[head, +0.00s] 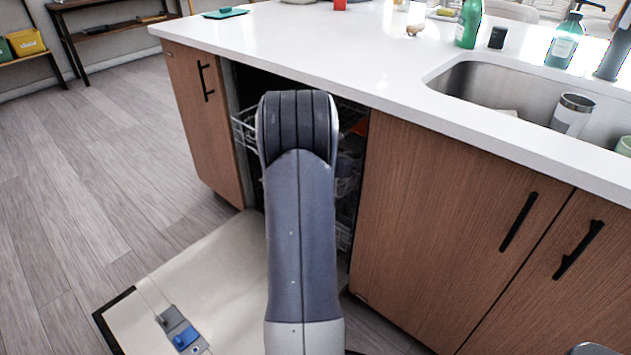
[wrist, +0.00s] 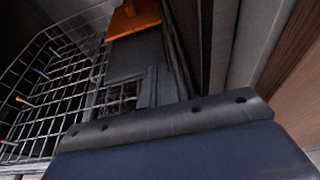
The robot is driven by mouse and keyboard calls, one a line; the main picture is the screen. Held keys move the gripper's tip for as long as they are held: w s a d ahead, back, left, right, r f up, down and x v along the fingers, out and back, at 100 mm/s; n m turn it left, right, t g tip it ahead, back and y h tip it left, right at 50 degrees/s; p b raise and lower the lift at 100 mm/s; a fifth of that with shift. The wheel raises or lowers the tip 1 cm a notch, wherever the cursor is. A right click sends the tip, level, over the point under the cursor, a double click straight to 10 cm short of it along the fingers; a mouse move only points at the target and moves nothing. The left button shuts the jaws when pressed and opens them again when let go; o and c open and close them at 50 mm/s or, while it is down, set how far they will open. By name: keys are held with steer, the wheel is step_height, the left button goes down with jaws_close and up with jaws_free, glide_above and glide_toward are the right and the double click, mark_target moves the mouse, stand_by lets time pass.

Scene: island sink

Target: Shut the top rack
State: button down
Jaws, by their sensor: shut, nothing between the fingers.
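The top rack (head: 245,131) is a white wire basket in the upper part of the open dishwasher under the counter. Its left front corner shows beside my arm and stands slightly out from the opening. In the wrist view the wire rack (wrist: 62,80) fills the left side, with an orange item (wrist: 133,17) and a dark grey item (wrist: 138,58) by it. My gripper (wrist: 165,120) shows as a dark bar and navy body across the bottom of the wrist view, shut and empty, close to the rack. Whether it touches the rack cannot be told. My arm hides it in the head view.
The dishwasher door (head: 220,265) is folded down low over the floor, with a blue and grey dispenser on it. Wooden cabinets (head: 440,220) flank the opening. The white countertop (head: 330,50) overhangs it, with a sink (head: 500,90) at right. Floor at left is clear.

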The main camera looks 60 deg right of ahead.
mark_target(359, 151)
steer(key=shift+s+d, duration=0.2)
steer(key=shift+d, duration=1.4)
steer(key=shift+a, duration=0.1)
